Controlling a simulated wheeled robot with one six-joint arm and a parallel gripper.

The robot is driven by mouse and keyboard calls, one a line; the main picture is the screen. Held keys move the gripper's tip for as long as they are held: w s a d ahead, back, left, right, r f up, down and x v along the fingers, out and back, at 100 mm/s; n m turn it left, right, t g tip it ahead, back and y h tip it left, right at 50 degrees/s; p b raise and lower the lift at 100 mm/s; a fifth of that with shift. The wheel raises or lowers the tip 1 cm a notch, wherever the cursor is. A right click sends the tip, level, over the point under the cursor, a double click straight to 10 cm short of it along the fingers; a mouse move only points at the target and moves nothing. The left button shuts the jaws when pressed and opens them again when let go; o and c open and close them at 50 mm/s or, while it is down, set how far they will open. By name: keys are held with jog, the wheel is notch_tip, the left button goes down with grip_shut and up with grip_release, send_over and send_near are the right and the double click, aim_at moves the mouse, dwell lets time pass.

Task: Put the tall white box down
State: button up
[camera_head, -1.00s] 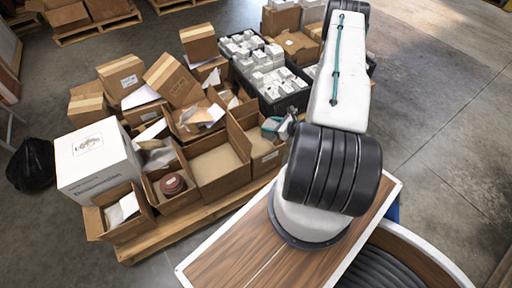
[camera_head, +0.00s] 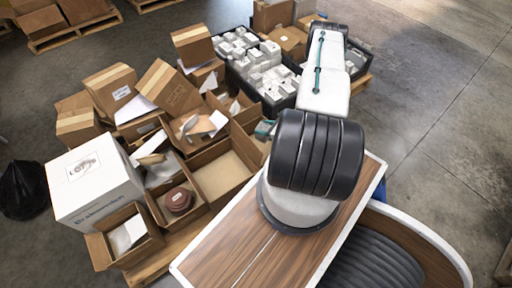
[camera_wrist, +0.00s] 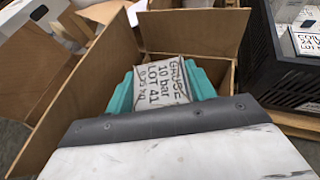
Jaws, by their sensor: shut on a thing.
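My gripper (camera_wrist: 160,88) is shut on a small white box (camera_wrist: 163,72), with a teal finger on either side of it. In the head view a teal part of my gripper (camera_head: 265,129) shows at the right edge of the open cartons, mostly hidden behind my arm.
Open and closed cartons crowd the pallet, including an empty one (camera_head: 222,176) and one with a dark red round object (camera_head: 178,199). A large white printed box (camera_head: 95,190) stands at left. Black crates (camera_head: 278,104) with white boxes stand behind. Concrete floor at right is clear.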

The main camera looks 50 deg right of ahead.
aim_at(262, 141)
jog(key=f, duration=0.6)
jog(key=shift+w, duration=0.25)
jog(key=shift+f, duration=2.1)
jog(key=shift+f, duration=0.2)
jog(key=shift+f, duration=0.4)
jog(key=o, duration=1.2)
